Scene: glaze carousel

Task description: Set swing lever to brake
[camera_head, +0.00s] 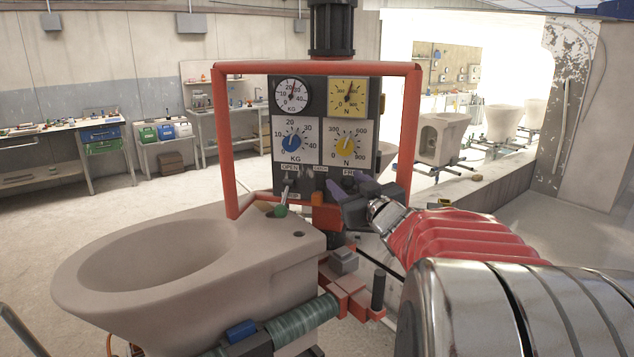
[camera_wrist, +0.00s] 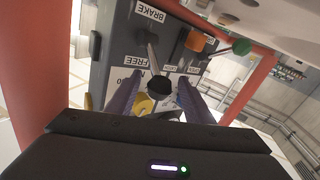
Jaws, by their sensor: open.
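The control panel (camera_head: 376,105) stands in a red frame behind a toilet bowl. The swing lever (camera_wrist: 151,48) shows in the wrist view as a thin metal rod with a black knob (camera_wrist: 160,85). Its knob appears beside the FREE label (camera_wrist: 135,62), and the BRAKE label (camera_wrist: 150,13) lies toward the picture's top. My gripper (camera_head: 348,184) is at the panel's lower right, and its purple fingers also show in the wrist view (camera_wrist: 160,92). It is open, with the black knob appearing between the fingers; contact cannot be told. In the head view my gripper hides this lever.
A lever with a green knob (camera_head: 281,210) and an orange knob (camera_wrist: 196,41) are close beside my gripper. The red frame (camera_head: 410,120) rises just right of the panel. The toilet bowl (camera_head: 130,290) fills the front left.

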